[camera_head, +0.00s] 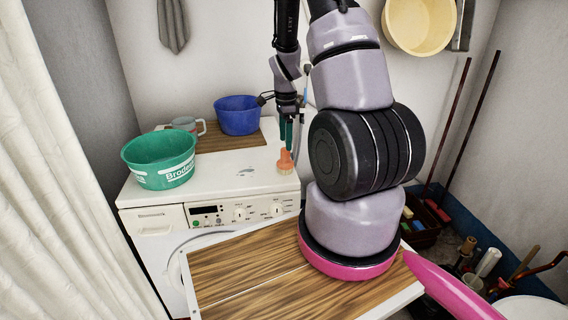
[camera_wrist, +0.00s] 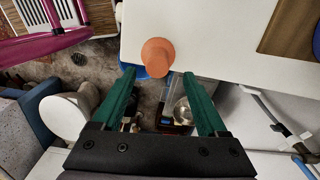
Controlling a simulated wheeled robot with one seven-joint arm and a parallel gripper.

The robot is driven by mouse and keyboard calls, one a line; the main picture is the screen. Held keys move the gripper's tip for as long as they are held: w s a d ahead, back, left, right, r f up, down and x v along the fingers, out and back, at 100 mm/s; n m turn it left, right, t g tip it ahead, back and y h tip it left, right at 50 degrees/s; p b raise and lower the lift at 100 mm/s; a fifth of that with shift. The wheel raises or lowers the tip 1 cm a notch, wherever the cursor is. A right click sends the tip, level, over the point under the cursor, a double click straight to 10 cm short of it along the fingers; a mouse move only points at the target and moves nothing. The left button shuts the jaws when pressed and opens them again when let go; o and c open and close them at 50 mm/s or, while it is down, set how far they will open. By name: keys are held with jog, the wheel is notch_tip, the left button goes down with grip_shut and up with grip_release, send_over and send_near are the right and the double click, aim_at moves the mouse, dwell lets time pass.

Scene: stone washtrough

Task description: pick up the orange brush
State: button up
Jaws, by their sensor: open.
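The orange brush (camera_head: 285,162) stands on the white washing machine's top, near its right edge, with its pale bristles down. In the wrist view the brush (camera_wrist: 157,57) shows as a rounded orange shape just past the fingertips, roughly centred between them. My gripper (camera_head: 287,138) points down directly above the brush in the head view. Its two green fingers are apart, with nothing seen held between them, and they also show in the wrist view (camera_wrist: 158,76). Whether the fingertips overlap the top of the brush is hard to tell.
A green basin (camera_head: 160,160) stands left on the washing machine (camera_head: 225,172). The machine's top between basin and brush is mostly clear. A yellow basin (camera_head: 420,25) hangs on the wall.

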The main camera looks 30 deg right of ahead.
aim_at(285, 151)
notch_tip(285, 151, down, 5)
jog(key=shift+s+a+f, duration=0.1)
jog(key=shift+f, duration=0.1)
grip_shut()
